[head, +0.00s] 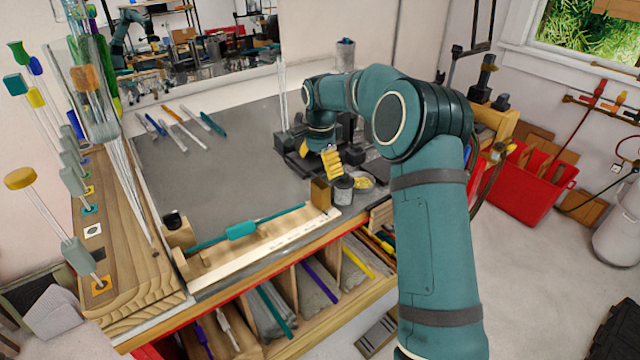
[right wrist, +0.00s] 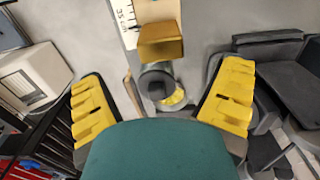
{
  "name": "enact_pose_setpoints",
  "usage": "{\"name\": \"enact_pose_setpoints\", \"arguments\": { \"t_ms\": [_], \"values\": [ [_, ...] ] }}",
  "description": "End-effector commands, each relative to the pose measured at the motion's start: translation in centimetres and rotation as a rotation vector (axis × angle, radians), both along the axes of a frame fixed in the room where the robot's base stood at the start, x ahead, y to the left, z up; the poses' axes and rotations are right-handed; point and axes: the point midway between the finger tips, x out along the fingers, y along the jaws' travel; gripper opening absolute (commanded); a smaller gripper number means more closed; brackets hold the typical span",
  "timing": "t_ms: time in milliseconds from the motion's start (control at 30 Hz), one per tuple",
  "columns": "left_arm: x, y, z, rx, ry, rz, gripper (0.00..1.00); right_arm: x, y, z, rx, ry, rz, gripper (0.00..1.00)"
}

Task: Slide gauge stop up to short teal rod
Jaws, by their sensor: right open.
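The gauge stop is a brass-coloured block (head: 320,193) at the right end of the pale gauge rule (head: 262,251). In the right wrist view the block (right wrist: 161,42) stands ahead of my fingers, at the end of the rule (right wrist: 127,22). The short teal rod (head: 242,230), with a thicker teal sleeve, lies along the gauge. Its right end is close to the stop, with a small gap seeming to show. My right gripper (head: 331,162) is open and empty, above and just beyond the stop; its yellow fingers (right wrist: 160,108) are wide apart. My left gripper is not in view.
A dark-topped cylinder (head: 343,190) and a yellow-filled dish (head: 364,182) stand beside the stop. Several rods (head: 185,128) lie on the grey mat (head: 235,165). A wooden rack (head: 125,255) of upright rods stands at left. Dark equipment sits behind my gripper.

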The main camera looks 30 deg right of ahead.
Motion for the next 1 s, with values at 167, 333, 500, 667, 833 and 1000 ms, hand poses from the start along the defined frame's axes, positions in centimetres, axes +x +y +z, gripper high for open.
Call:
{"name": "enact_pose_setpoints", "arguments": {
  "t_ms": [167, 333, 500, 667, 833, 1000],
  "values": [
    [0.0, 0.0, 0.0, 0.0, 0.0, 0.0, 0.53, -0.1, 0.0, -3.2, 0.002, 0.002, -0.001, 0.92],
    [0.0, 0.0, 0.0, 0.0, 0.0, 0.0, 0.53, 0.0, 0.0, -5.1, 0.001, 0.002, 0.0, 0.92],
    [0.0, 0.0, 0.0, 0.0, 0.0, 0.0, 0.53, 0.0, 0.0, -5.8, 0.0, 0.0, 0.0, 0.92],
    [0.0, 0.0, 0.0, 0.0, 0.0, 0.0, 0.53, 0.0, 0.0, -5.9, 0.0, 0.0, 0.0, 0.92],
    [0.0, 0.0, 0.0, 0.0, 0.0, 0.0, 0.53, 0.0, 0.0, -5.8, 0.001, 0.0, 0.0, 0.65],
    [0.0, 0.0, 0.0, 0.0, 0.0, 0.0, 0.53, 0.0, 0.0, -5.8, 0.001, 0.0, 0.0, 0.15]
  ]
}}
